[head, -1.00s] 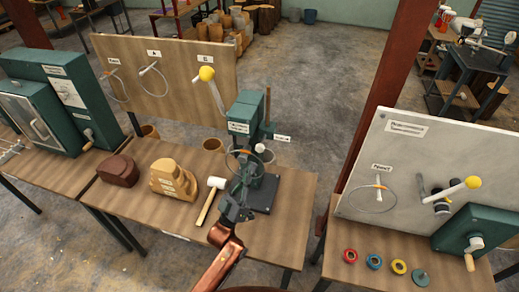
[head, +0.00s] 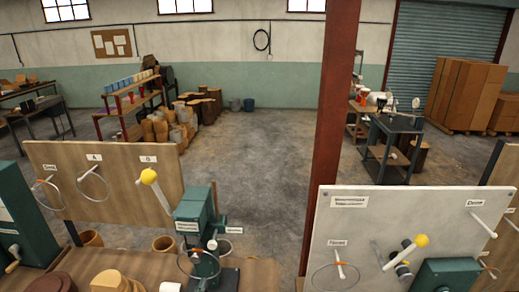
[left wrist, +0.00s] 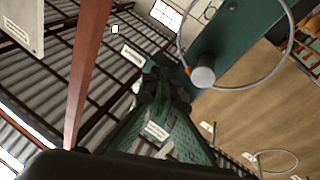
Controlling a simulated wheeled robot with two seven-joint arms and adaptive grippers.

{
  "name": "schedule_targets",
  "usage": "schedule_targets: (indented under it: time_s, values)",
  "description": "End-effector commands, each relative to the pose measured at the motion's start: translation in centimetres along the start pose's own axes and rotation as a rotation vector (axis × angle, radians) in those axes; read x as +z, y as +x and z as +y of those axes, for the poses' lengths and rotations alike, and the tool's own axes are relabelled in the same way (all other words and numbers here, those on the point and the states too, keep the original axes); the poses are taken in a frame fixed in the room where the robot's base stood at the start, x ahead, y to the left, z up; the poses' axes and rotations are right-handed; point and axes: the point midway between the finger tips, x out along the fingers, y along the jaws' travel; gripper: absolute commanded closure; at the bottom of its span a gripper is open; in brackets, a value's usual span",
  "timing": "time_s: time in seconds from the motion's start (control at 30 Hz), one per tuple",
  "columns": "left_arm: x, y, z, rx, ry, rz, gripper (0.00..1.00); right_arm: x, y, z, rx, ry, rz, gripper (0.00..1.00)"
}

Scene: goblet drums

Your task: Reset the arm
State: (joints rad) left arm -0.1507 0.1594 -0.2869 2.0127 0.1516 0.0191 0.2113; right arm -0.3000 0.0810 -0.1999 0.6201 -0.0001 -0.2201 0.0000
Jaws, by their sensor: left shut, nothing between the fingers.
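My left gripper (head: 204,282) is at the bottom edge of the head view, mostly cut off, just below the green press (head: 195,212). In the left wrist view its dark green fingers (left wrist: 160,78) are shut with nothing between them. A thin metal ring (head: 183,271) hangs on the press's pale peg, close to the gripper; the ring (left wrist: 284,68) and the grey peg end (left wrist: 203,77) also show in the left wrist view. Whether the fingers touch the ring I cannot tell. My right gripper is not in view.
A pale board (head: 390,215) with another yellow-knobbed lever stands at the right. A red post (head: 331,120) rises between them. Open concrete floor (head: 262,160) lies beyond.

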Motion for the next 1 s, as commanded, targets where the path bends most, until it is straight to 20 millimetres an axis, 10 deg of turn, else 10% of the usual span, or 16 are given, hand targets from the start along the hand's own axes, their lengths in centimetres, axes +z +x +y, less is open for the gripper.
schedule_targets:
  time_s: [0.4, 0.6, 1.0]
  values:
    - [11.4, -19.4, -8.2, -0.319, 0.136, -0.848, 1.0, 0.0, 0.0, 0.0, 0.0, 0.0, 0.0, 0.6]
    - [12.3, -28.5, -9.3, -0.408, 0.146, -1.122, 1.0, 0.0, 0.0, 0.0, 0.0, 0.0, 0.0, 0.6]
    - [10.9, -40.2, -8.9, -0.509, 0.128, -1.451, 1.0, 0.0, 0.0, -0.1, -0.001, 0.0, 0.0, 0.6]
